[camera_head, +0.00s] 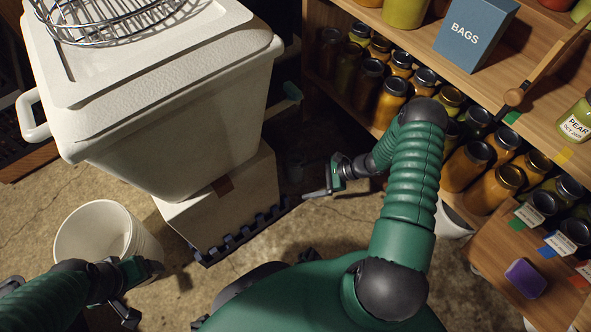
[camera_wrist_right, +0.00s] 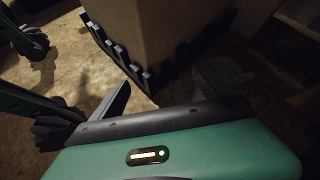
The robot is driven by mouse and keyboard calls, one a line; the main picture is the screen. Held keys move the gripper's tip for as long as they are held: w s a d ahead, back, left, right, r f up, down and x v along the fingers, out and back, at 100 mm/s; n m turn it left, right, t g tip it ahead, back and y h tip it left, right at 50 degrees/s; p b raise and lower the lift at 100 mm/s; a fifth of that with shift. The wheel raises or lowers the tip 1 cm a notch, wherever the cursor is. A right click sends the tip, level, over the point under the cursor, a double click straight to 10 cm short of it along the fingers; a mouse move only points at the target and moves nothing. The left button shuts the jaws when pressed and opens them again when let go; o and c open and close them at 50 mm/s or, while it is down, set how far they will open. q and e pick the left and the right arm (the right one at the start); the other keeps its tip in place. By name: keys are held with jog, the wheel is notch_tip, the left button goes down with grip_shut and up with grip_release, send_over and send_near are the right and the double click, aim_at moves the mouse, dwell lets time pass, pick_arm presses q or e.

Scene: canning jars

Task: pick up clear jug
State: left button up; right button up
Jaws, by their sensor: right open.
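A dim, see-through vessel that looks like the clear jug (camera_head: 294,165) stands on the floor in the shadow between the white box and the shelf. It also shows faintly in the right wrist view (camera_wrist_right: 218,78), where its outline is hard to make out. My right gripper (camera_head: 318,193) is open and empty, low in front of the vessel and apart from it. One of its fingers shows in the right wrist view (camera_wrist_right: 113,102). My left gripper (camera_head: 132,297) is at the lower left near the white bucket; its jaws are too unclear to read.
A white cooler (camera_head: 170,115) with a wire rack (camera_head: 105,18) on top stands on a white box (camera_head: 225,205) with a dark toothed edge strip (camera_head: 240,240). A white bucket (camera_head: 75,232) is at left. Shelves of jars (camera_head: 395,90) and a blue bags box (camera_head: 476,32) fill the right.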

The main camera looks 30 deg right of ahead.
jog(key=d+f+m+t+h, duration=0.4)
jog(key=d+f+m+t, duration=0.2)
jog(key=d+f+m, duration=0.25)
jog(key=b+x, duration=0.7)
jog(key=x, duration=0.4)
jog(key=shift+f, duration=0.15)
jog(key=b+x, duration=0.4)
jog(key=shift+w+a+f+b, duration=0.15)
jog(key=shift+w+a+b, duration=0.15)
jog(key=shift+b, duration=0.1)
jog(key=shift+w+r, duration=0.1)
jog(key=shift+r, duration=0.15)
jog(key=shift+c, duration=0.2)
